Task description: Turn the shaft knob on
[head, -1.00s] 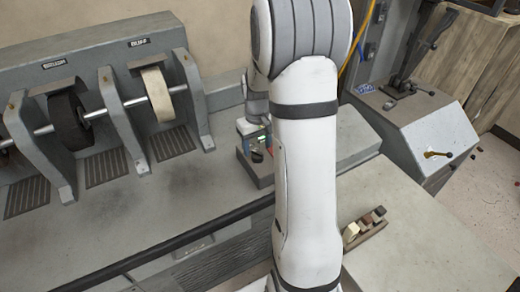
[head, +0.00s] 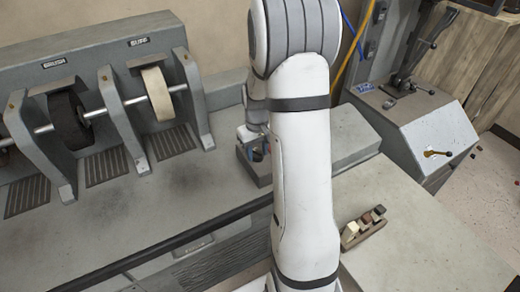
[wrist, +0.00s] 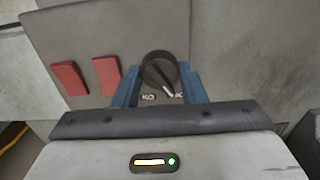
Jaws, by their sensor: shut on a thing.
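The shaft knob (wrist: 152,68) is a dark round dial with a white pointer line, on a grey panel (wrist: 225,40) in the wrist view. Its pointer slants toward the lower right of the picture. Small white markings, upside down and partly covered, show below it. My gripper (wrist: 160,76) has its blue fingers on either side of the knob and is shut on it. In the head view, my gripper (head: 258,148) is small and partly hidden behind my arm, at the small grey control box (head: 258,175). The knob is hidden there.
Two red rectangular buttons (wrist: 88,77) sit left of the knob in the wrist view. In the head view, the machine's wheels (head: 158,93) stand at the left. A lever box (head: 415,130) stands at the right, and a small wooden rack (head: 362,232) sits on the bench.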

